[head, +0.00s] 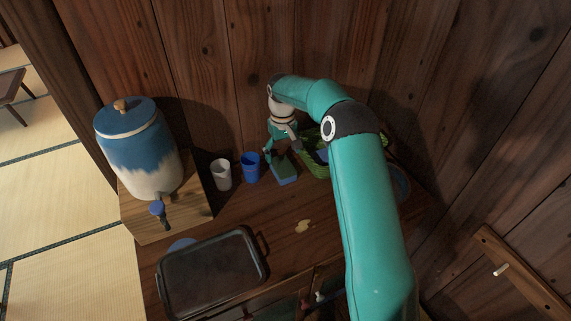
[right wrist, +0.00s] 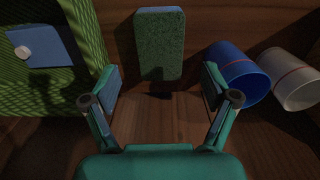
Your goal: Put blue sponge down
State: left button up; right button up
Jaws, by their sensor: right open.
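The blue sponge (head: 285,173) has a green scouring face and rests on the wooden counter, between the blue cup and the green basket. In the right wrist view the sponge (right wrist: 160,45) lies just beyond and between the open fingers, its green face toward the camera. My right gripper (head: 280,152) is right at the sponge. In the right wrist view the gripper (right wrist: 160,100) has its two fingers spread apart, with nothing between the tips. My left gripper is not in view.
A blue cup (head: 251,168) and a white cup (head: 221,174) stand left of the sponge. A green basket (head: 317,168) stands right, partly behind my arm. A blue-and-white dispenser (head: 140,150) sits on a wooden box (head: 190,208). A dark tray (head: 212,272) lies in front.

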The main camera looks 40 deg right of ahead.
aim_at(283, 166)
notch_tip(283, 166, up, 5)
jog(key=shift+r, duration=0.1)
dwell(0.5)
